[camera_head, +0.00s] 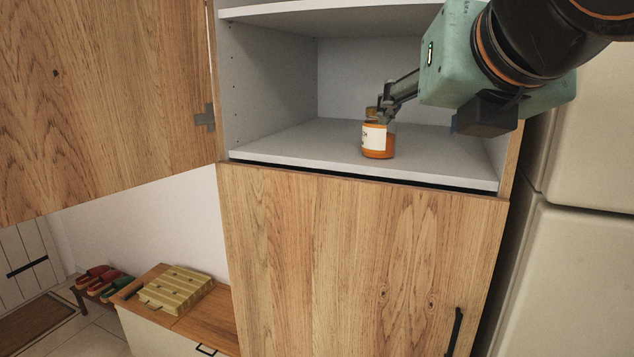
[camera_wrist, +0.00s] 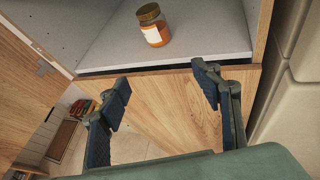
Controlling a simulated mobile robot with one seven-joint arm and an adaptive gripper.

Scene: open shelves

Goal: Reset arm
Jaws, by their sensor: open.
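My gripper (camera_wrist: 162,90) is open and empty in the wrist view, its two fingers spread wide in front of the cabinet's edge. An orange jar with a pale label and a brownish-gold lid (camera_wrist: 154,26) stands upright on the grey shelf, beyond and apart from the fingertips. In the head view the jar (camera_head: 376,142) stands near the shelf's front edge, and my gripper (camera_head: 384,112) partly covers its top from this angle. My arm reaches in from the upper right.
The open shelf (camera_head: 300,140) has free room around the jar. An open wooden door (camera_head: 100,90) hangs at the left, and a closed wooden door (camera_head: 350,255) is below. A pale fridge-like unit (camera_head: 585,270) stands close at the right. A low bench (camera_head: 215,318) stands lower left.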

